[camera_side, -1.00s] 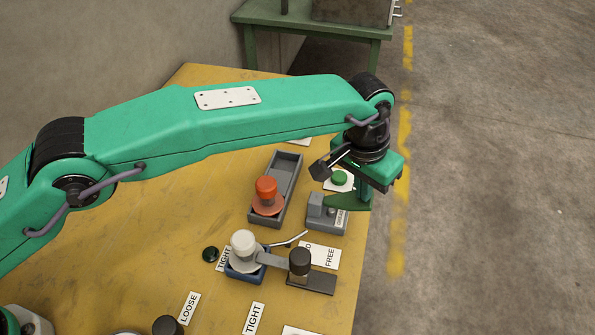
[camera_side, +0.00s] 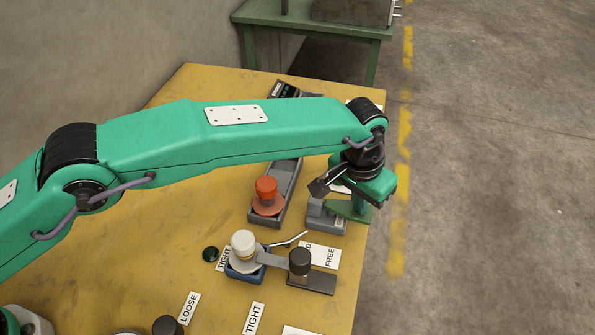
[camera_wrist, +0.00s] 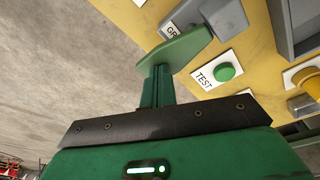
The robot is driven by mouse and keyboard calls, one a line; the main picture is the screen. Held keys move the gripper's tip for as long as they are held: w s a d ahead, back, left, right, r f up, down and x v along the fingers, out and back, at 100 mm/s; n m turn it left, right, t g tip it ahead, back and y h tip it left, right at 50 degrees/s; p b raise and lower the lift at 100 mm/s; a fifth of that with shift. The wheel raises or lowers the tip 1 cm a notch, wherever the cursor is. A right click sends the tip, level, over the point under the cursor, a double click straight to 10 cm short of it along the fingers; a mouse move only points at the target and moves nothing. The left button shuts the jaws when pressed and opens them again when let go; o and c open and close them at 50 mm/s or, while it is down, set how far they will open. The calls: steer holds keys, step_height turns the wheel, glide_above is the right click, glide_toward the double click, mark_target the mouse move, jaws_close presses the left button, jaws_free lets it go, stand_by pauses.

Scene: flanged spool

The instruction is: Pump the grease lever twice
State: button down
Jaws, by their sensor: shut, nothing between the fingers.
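The grease unit is a grey block with a raised grey part (camera_side: 315,207), beside the right edge of the yellow bench. In the wrist view the grey block (camera_wrist: 222,14) is at the top, with a label starting "GR" partly covered by my fingers. I cannot clearly tell the lever from the rest of the unit. My gripper (camera_side: 350,213) is shut and empty, low at the right side of the unit. In the wrist view its green fingertips (camera_wrist: 180,48) overlap the block's near side; whether they touch it is unclear.
A green button (camera_wrist: 225,72) on a TEST plate is close to my fingers. A grey tray with an orange knob (camera_side: 266,188) stands to the left. A white knob (camera_side: 243,243) and a dark-capped post (camera_side: 300,262) are nearer the camera. The bench edge is close on the right.

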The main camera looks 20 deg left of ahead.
step_height(320, 180, up, 8)
stand_by(0.9)
stand_by(0.5)
step_height(320, 180, up, 4)
steer(key=shift+r, duration=0.1)
stand_by(0.4)
steer(key=shift+f, duration=3.3)
steer(key=shift+f, duration=0.1)
